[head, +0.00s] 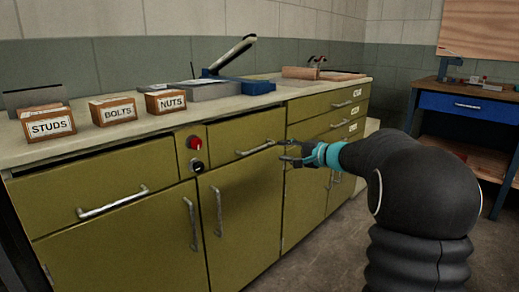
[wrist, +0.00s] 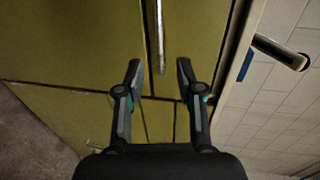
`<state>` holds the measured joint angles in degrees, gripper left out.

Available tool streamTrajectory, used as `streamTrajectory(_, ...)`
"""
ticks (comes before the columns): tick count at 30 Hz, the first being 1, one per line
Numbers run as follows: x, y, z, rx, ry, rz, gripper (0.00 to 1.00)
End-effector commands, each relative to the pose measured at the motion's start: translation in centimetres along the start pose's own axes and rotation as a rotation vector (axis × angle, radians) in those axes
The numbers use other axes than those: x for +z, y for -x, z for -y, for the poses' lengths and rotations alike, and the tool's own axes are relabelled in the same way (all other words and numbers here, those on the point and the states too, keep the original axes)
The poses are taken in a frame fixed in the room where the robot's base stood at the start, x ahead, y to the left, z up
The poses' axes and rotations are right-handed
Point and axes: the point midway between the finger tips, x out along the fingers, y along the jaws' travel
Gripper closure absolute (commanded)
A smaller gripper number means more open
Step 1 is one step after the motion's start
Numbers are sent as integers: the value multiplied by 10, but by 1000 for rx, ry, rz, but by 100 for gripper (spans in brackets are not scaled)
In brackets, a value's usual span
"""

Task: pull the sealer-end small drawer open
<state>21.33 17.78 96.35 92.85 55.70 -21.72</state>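An olive drawer front (head: 228,133) with a silver bar handle (head: 255,148) sits under the worktop, right of the red and black knobs; it is shut. No label marks it as the sealer-end drawer, so I cannot tell for sure. My gripper (head: 287,152) is open and empty at the right end of this handle. In the wrist view, my gripper (wrist: 160,78) has its fingers either side of the handle's near end, and the bar (wrist: 159,35) runs up from between them. I cannot tell if they touch it.
Labelled bins (head: 112,112) and a blue-based tool (head: 250,86) stand on the worktop (head: 225,104). A wider shut drawer (head: 75,200) is at left, cupboard doors (head: 240,215) below, and labelled drawers (head: 325,112) to the right. A blue-drawer bench (head: 465,105) stands at far right.

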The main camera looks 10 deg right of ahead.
Motion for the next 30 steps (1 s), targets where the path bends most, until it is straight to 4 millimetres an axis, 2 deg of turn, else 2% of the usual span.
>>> streamTrajectory(9, 1, -60, 0, 2, 1, 4, 63)
streamTrajectory(16, 2, -98, 0, 2, 0, 3, 63)
streamTrajectory(22, 2, -116, 0, 2, 1, 2, 63)
streamTrajectory(30, 1, -120, 0, 2, 1, 1, 63)
